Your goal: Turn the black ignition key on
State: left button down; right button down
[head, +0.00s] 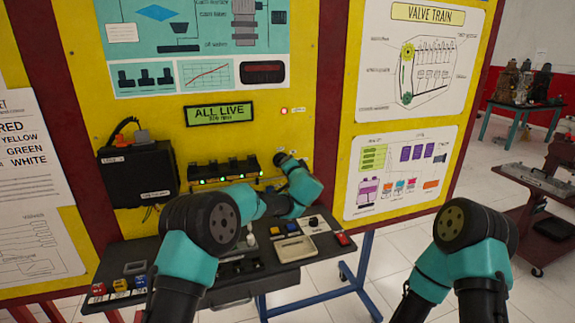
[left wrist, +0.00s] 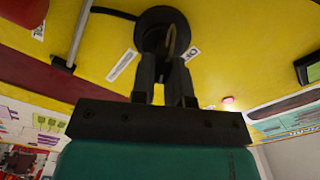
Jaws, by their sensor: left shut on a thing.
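The black ignition key switch (left wrist: 152,32) is a round black piece on the yellow panel at the top of the left wrist view. My left gripper (left wrist: 166,62) points at it with its dark fingers close together, closed on the key at its middle. The fingers hide most of the key. In the head view my left gripper (head: 284,160) reaches the panel right of the row of green lights, and the switch is mostly hidden there. My right arm shows at the right, but its gripper is out of the picture.
A green display (head: 219,113) reads "ALL LIVE", with a small lit red indicator (head: 284,111) beside it. A coil row (head: 225,170) with green lights is left of my gripper. A dark shelf (head: 235,292) below holds blocks and a tray. White labels (left wrist: 122,65) flank the switch.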

dwell(0.4)
pick_arm(q)
jog(key=c, duration=1.1)
grip_release()
jog(key=v, duration=1.7)
jog(key=shift+s, duration=0.2)
